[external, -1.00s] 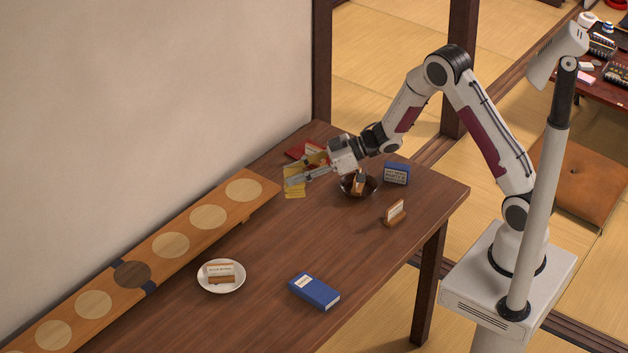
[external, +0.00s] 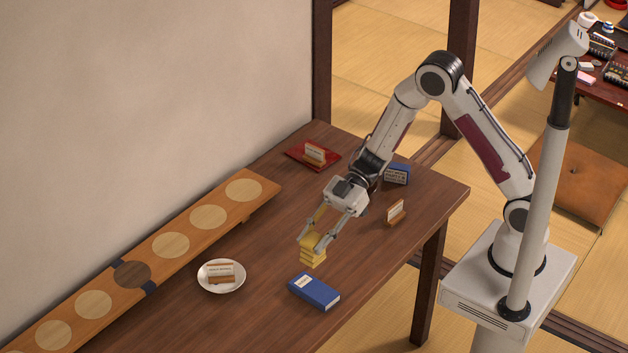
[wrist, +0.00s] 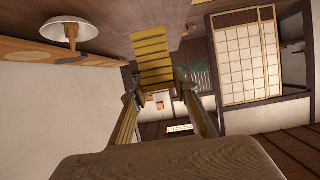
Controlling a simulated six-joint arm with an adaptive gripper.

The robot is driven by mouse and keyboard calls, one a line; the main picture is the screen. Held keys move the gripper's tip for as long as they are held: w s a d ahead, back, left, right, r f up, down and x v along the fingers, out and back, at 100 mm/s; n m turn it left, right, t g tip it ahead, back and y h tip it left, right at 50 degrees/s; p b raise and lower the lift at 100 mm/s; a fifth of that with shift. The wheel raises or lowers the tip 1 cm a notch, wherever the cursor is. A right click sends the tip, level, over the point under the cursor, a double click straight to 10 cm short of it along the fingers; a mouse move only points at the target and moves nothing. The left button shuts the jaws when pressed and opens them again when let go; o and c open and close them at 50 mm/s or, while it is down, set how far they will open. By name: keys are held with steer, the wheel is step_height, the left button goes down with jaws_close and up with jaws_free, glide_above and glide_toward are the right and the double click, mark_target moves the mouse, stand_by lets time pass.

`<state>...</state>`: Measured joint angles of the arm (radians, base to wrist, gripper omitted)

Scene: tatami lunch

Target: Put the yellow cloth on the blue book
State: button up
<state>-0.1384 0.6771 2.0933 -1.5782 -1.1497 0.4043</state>
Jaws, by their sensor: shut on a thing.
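The yellow cloth (external: 312,251) hangs in folds from my gripper (external: 319,239). In the wrist view the cloth (wrist: 152,55) shows as a striped yellow piece between the fingertips of my gripper (wrist: 155,88). The blue book (external: 314,291) lies flat near the table's front edge, with a white label on its cover. A gap of table shows between cloth and book in the external view. The book is not seen in the wrist view.
A white plate (external: 211,287) with a card holder stands left of the book. A red tray (external: 301,152) with a card stand is at the back. A small card stand (external: 396,219) and a blue box (external: 397,175) are at right. A long board (external: 175,254) runs along the wall.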

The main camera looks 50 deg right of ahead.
mark_target(315, 257)
steer(key=shift+s+r, duration=0.15)
steer(key=shift+s, duration=0.1)
steer(key=shift+f, duration=2.95)
steer(key=shift+f, duration=0.1)
steer(key=shift+f, duration=2)
steer(key=shift+f, duration=0.1)
steer(key=o, duration=1.1)
